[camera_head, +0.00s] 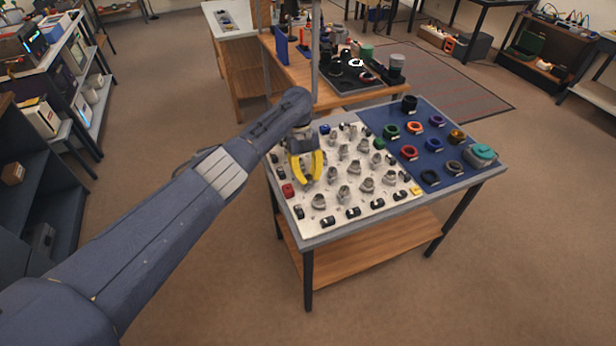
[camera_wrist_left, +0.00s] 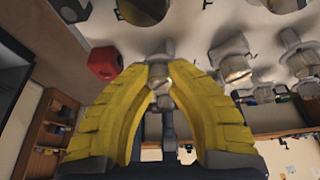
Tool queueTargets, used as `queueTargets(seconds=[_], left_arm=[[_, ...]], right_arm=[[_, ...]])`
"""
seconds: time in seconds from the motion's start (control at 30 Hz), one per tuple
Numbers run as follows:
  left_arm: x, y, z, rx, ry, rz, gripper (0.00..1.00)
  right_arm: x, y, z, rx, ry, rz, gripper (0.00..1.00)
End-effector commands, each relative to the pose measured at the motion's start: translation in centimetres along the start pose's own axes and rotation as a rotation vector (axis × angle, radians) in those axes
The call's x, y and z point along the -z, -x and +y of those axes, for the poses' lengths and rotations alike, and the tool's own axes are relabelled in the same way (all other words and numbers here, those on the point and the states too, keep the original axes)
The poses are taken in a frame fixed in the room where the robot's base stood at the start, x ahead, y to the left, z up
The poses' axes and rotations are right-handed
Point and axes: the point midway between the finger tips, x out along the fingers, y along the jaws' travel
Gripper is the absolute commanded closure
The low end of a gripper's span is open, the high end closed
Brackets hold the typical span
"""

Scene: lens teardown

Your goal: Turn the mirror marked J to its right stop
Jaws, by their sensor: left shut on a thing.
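My left gripper (camera_head: 305,180) is over the left part of a white board (camera_head: 334,204) that bears several small grey mirror mounts. It also shows in the left wrist view (camera_wrist_left: 161,78), its yellow fingers shut on a small grey mirror mount (camera_wrist_left: 166,49). The fingers hide part of this mount. No letter J can be read in either view, so I cannot tell whether this is the mirror marked J. Other grey mounts (camera_wrist_left: 232,60) stand apart from the fingers. My right gripper is not in view.
A red block (camera_head: 287,190) is close to the gripper and shows in the left wrist view (camera_wrist_left: 105,63). Black parts (camera_head: 327,221) line the board's front. A blue mat (camera_head: 412,121) with coloured rings lies to the right. A wooden bench (camera_head: 290,72) stands behind.

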Motion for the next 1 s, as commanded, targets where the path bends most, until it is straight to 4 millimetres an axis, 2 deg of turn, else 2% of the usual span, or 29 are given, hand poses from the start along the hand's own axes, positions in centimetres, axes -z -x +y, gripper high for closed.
queueTargets(seconds=[0.23, 0.27, 0.5, 0.83, 1.0], left_arm=[[0.4, -0.3, -0.3, 0.003, -0.006, 0.009, 1.00], [0.4, -0.3, -0.3, 0.003, -0.006, 0.009, 0.80], [0.2, -0.2, -0.2, 0.002, -0.002, 0.005, 0.53], [0.1, 0.2, -0.1, 0.001, 0.000, 0.002, 0.52], [0.1, 2.1, -0.1, 0.003, -0.001, 0.002, 0.52]], right_arm=[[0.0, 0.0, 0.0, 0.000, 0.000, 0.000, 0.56], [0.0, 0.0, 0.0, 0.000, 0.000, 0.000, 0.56], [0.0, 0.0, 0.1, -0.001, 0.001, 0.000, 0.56], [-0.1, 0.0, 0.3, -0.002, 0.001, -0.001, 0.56], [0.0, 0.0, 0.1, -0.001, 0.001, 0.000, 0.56]])
